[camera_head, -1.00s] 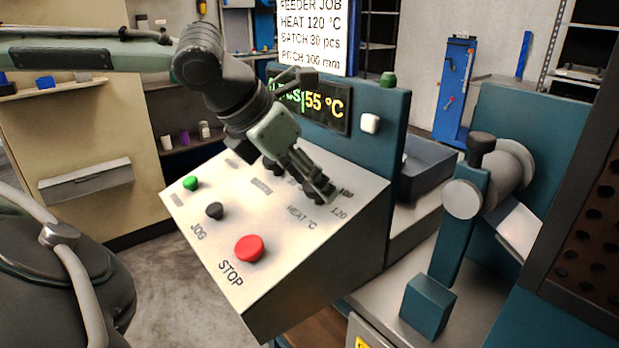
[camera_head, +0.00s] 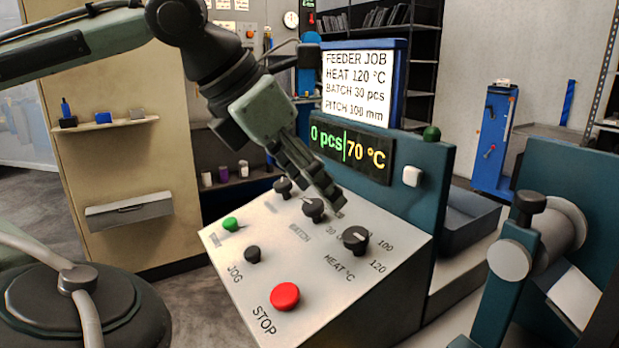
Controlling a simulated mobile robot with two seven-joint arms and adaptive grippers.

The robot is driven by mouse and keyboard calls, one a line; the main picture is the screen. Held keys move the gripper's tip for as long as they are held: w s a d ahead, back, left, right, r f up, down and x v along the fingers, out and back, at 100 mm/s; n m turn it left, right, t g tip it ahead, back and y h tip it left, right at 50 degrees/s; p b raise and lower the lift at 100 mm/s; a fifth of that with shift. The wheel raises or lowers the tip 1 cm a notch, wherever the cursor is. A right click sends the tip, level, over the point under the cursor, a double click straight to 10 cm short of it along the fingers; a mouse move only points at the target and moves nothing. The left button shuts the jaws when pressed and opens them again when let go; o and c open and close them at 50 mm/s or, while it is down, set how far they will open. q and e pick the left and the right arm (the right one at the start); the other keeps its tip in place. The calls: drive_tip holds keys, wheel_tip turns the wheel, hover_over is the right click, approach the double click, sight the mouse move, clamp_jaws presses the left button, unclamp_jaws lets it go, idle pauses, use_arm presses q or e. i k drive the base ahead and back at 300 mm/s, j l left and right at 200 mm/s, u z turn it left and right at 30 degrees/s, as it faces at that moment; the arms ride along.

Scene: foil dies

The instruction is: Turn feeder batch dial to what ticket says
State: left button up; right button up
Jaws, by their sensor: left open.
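The ticket (camera_head: 356,88) on the blue board reads FEEDER JOB, HEAT 120 °C, BATCH 30 pcs, PITCH 100 mm. The display (camera_head: 349,151) below it reads 0 pcs and 70 °C. The black batch dial (camera_head: 314,210) sits mid-panel by the BATCH label, its scale partly hidden by my fingers. The heat dial (camera_head: 355,240) is nearer and to its right. My left gripper (camera_head: 326,194) is open and empty, its fingers pointing down just above and behind the batch dial; I cannot tell whether they touch it. My right gripper is not in view.
The sloped panel (camera_head: 345,300) also carries a red STOP button (camera_head: 285,296), a black JOG knob (camera_head: 253,255), a green button (camera_head: 230,224) and another black knob (camera_head: 283,187). A teal machine with a roller (camera_head: 545,238) stands at the right.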

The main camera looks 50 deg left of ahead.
sight(313, 208)
drive_tip(key=k+j, duration=0.1)
drive_tip(key=k, duration=0.65)
drive_tip(key=k+j, duration=0.1)
drive_tip(key=k, duration=0.65)
